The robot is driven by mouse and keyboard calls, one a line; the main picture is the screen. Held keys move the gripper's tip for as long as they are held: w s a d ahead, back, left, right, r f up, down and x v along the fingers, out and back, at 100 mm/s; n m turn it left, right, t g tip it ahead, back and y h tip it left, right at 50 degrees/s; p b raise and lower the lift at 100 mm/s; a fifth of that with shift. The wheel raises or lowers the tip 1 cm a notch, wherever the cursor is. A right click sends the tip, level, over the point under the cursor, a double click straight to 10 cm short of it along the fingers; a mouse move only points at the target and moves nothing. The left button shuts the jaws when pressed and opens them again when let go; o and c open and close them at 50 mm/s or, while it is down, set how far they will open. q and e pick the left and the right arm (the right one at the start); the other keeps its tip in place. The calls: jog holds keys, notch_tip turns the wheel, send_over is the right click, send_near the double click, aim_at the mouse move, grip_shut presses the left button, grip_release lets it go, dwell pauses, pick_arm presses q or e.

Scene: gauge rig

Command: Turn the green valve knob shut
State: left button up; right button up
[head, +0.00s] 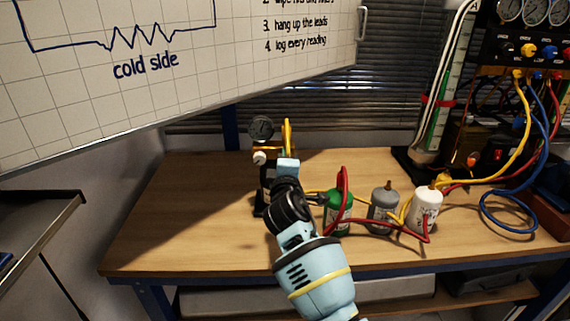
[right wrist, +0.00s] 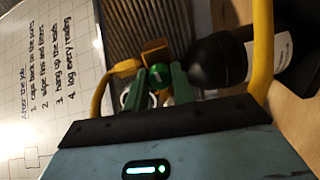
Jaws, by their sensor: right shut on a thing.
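The green valve knob (right wrist: 157,71) shows in the right wrist view, in front of a brass-yellow block (right wrist: 155,50). My right gripper (right wrist: 164,82) has its two dark green fingers on either side of the knob and is shut on it. In the head view my light-blue right arm reaches up to the gauge rig (head: 262,145) at the back of the bench. The wrist and hand cover the knob there. The rig carries a round dark gauge (head: 261,128), a white knob (head: 260,158) and a yellow hose (head: 287,132). My left gripper is not in view.
Green (head: 341,221), grey (head: 383,205) and white (head: 425,208) bottles with red and yellow hoses stand right of my arm. A gauge panel (head: 520,52) with cables is at the far right. A whiteboard (head: 180,75) hangs at upper left. The bench's left part (head: 190,205) is clear.

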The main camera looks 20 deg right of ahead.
jog(key=shift+m, duration=0.4)
jog(key=o, duration=1)
jog(key=v, duration=0.8)
